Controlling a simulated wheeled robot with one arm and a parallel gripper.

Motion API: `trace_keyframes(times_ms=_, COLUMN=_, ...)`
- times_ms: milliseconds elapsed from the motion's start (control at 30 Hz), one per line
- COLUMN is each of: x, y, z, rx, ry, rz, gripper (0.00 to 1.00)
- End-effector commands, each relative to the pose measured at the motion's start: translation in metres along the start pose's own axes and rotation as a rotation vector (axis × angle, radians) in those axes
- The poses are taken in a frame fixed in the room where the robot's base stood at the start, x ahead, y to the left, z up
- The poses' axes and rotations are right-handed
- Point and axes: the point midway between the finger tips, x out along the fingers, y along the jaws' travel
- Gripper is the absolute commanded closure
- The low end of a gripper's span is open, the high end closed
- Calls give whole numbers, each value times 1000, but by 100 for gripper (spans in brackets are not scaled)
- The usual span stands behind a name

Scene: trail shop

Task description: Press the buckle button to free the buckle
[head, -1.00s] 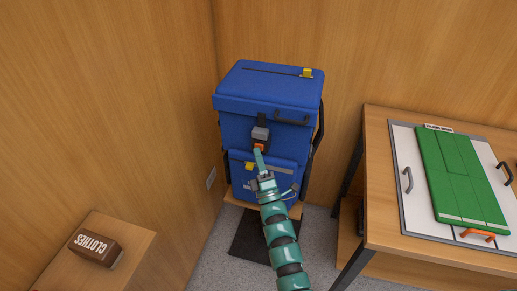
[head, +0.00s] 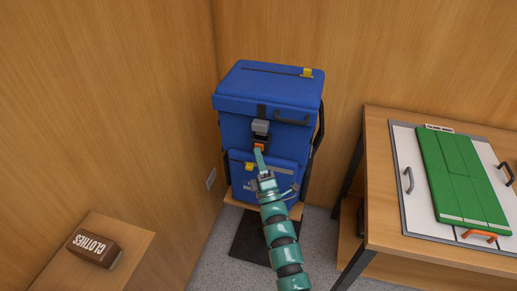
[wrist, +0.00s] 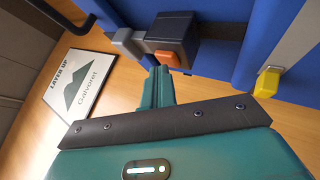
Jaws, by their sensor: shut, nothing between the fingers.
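The blue backpack (head: 262,105) stands upright on a low wooden stand against the wall. Its front buckle has a black housing (wrist: 172,30) with an orange button (wrist: 166,60). The grey buckle piece (head: 261,127) sits above the housing in the head view, with a dark band between it and the orange button. In the wrist view the grey piece (wrist: 129,43) lies left of the housing; I cannot tell whether they still join. My gripper (head: 258,150) is shut and empty, its tip at the orange button. I cannot tell whether it touches.
A yellow clip (head: 249,167) is on the lower pocket and another yellow clip (head: 307,72) on the lid. A table (head: 385,215) with a green folded piece (head: 458,175) stands right.

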Motion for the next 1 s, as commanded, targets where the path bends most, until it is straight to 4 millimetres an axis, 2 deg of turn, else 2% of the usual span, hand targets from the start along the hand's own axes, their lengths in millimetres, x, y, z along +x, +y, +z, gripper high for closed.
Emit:
trace_keyframes(times_ms=233, x=-10, y=6, z=-7, rx=2, ry=0, rz=2, gripper=100)
trace_keyframes(times_ms=667, x=-12, y=8, z=-8, rx=1, ry=0, rz=1, gripper=100)
trace_keyframes(times_ms=1000, x=-31, y=20, z=-21, rx=1, ry=0, rz=1, gripper=100)
